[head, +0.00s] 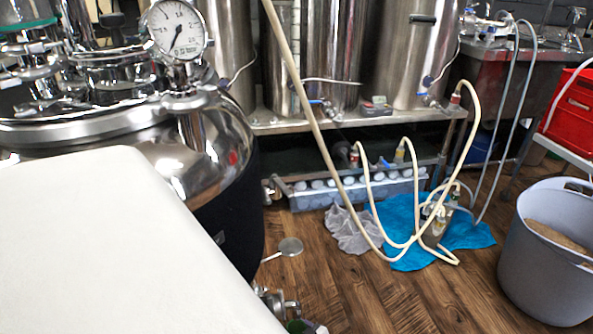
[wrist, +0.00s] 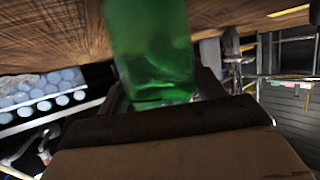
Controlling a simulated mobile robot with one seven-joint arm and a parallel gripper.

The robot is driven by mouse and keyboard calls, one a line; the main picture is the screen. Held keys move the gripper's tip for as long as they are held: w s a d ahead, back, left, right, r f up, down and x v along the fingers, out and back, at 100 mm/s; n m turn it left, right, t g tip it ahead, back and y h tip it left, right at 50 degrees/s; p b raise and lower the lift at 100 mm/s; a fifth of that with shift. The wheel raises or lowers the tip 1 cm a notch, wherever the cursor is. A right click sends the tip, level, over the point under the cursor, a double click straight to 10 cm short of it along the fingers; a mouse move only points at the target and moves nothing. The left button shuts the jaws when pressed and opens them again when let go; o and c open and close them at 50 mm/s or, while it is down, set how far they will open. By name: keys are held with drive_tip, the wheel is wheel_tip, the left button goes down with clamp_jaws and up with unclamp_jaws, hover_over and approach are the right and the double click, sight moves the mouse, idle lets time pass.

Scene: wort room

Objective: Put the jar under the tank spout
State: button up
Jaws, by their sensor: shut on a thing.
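A green see-through jar (wrist: 150,45) fills the upper middle of the wrist view. My gripper (wrist: 160,92) is shut on it, a dark finger on each side. In the head view a small green patch (head: 297,326) at the bottom edge may be part of the jar; the gripper itself does not show there. A large steel tank (head: 195,150) with a pressure gauge (head: 178,30) stands at the left. A metal fitting (head: 277,301) shows low beside it, and another valve (head: 268,190) shows at its right side. I cannot tell which is the spout.
White hoses (head: 372,215) loop down to a pump (head: 438,222) on a blue cloth (head: 404,212). A grey bucket (head: 545,262) stands at the right. A steel rack (head: 300,122) with more tanks stands behind. Wooden floor (head: 370,300) is clear in front. A round strainer (head: 290,246) shows near the tank.

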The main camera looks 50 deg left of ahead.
drive_tip(key=shift+f, duration=0.25)
drive_tip(key=o, duration=1.1)
drive_tip(key=shift+d+r+p, duration=0.2)
drive_tip(key=shift+r+p, duration=0.1)
drive_tip(key=shift+r, duration=0.15)
drive_tip(key=p+v, duration=0.7)
drive_tip(key=v, duration=0.4)
drive_tip(key=shift+d, duration=0.25)
drive_tip(key=shift+w, duration=0.1)
